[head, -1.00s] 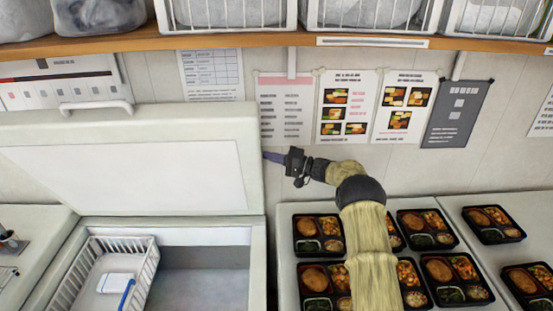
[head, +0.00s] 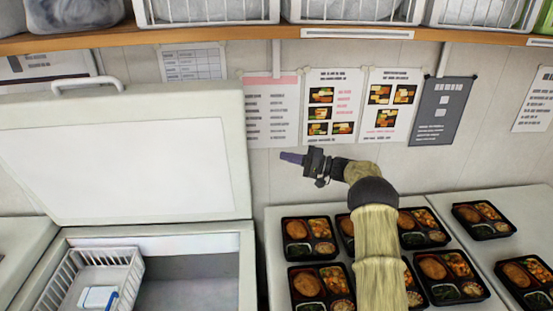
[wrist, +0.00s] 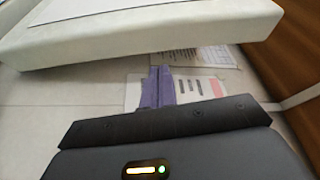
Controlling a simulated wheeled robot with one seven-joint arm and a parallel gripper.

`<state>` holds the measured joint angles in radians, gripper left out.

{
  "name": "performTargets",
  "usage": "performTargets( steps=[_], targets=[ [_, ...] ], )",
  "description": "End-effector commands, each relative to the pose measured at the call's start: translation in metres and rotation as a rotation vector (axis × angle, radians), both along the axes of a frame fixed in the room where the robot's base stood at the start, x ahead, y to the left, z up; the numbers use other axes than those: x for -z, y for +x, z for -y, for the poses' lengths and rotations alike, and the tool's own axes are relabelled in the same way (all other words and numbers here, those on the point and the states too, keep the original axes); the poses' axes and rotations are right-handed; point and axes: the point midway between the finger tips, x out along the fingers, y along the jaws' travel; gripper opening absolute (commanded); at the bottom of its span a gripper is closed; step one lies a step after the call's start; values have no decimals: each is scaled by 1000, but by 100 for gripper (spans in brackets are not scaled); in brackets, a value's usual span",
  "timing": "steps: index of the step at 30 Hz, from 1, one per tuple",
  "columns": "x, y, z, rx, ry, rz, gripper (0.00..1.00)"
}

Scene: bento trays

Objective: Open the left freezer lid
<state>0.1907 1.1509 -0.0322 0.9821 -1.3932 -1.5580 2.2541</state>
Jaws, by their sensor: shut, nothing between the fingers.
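The left freezer lid (head: 120,165) stands raised, tilted back near the wall, with its white inner panel facing me. The open freezer (head: 200,243) below shows its grey inside. The lid's handle (head: 88,84) is at its top edge. My gripper (head: 283,155), with purple fingers, is to the right of the lid, apart from it, in front of the wall. In the wrist view the fingers (wrist: 157,86) are together and empty, and the lid's edge (wrist: 150,40) spans the top of the picture.
Several black bento trays (head: 309,238) lie on the white surface at the right, below my arm. A wooden shelf (head: 200,36) with wire baskets runs above. Posters (head: 333,105) hang on the wall behind. A white wire basket (head: 125,265) sits inside the freezer.

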Motion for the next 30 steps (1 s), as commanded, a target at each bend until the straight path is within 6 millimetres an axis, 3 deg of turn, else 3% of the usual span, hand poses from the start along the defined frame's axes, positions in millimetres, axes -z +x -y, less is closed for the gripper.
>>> performTargets(
  steps=[14,17,24,30],
  targets=[
    [-5,2,3,34,-5,19,0],
    [-19,11,4,129,-22,72,0],
    [-58,30,19,530,-204,218,0],
    [-62,11,42,796,-486,229,0]
  ],
)
